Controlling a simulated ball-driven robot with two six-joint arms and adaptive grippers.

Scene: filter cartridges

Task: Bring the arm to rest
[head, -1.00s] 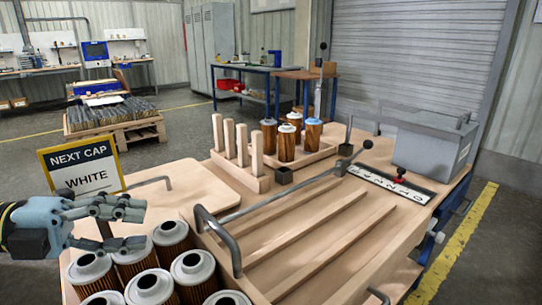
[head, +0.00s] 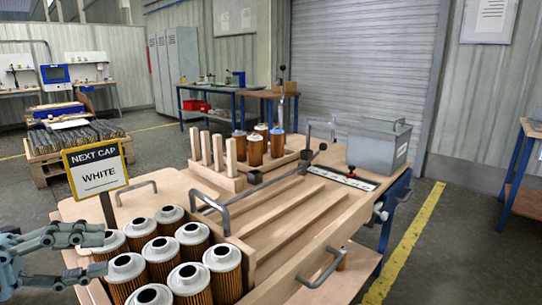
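My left gripper (head: 98,253) is at the lower left of the head view, its fingers spread apart with nothing between them. It is beside the near-left filter cartridges (head: 160,258), which are brown pleated cylinders with white caps standing in a group at the front of the bench. The fingers overlap the edge of this group in the picture; I cannot tell whether they touch it. My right gripper is not in view.
A sign (head: 96,171) reading NEXT CAP WHITE stands behind the cartridges. A wooden rack (head: 216,182) with upright pegs, several capped cartridges (head: 255,150), a grooved wooden ramp (head: 275,212) and a grey box (head: 378,146) occupy the bench.

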